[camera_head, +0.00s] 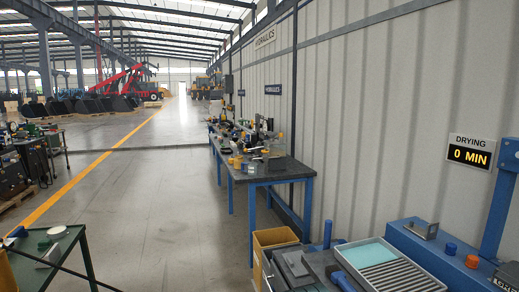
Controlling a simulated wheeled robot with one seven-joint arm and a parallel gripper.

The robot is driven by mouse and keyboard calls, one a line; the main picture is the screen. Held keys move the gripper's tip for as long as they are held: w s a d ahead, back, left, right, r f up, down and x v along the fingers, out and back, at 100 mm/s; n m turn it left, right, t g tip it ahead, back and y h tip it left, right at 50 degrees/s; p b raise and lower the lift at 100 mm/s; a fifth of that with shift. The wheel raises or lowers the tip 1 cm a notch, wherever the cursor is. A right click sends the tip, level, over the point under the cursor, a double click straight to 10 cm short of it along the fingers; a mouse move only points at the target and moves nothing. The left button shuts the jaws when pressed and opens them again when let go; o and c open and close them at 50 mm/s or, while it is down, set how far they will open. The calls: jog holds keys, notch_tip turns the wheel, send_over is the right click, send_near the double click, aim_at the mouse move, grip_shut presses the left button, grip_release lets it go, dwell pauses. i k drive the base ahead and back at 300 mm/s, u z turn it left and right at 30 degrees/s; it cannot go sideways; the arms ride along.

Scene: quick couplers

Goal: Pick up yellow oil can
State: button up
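A blue-legged workbench (281,174) with a dark top stands along the corrugated wall, a little way ahead. A small yellow item (238,162) sits near the front left of its top, among other parts; it is too small to tell whether it is the oil can. More yellow bits show farther back on the same bench, also too small to make out. My gripper is not in view.
A green table (62,243) is at the lower left. The floor (165,220) between is clear.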

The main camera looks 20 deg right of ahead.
aim_at(238, 160)
jog(key=u, duration=0.05)
jog(key=i, duration=5.95)
jog(key=z, duration=0.15)
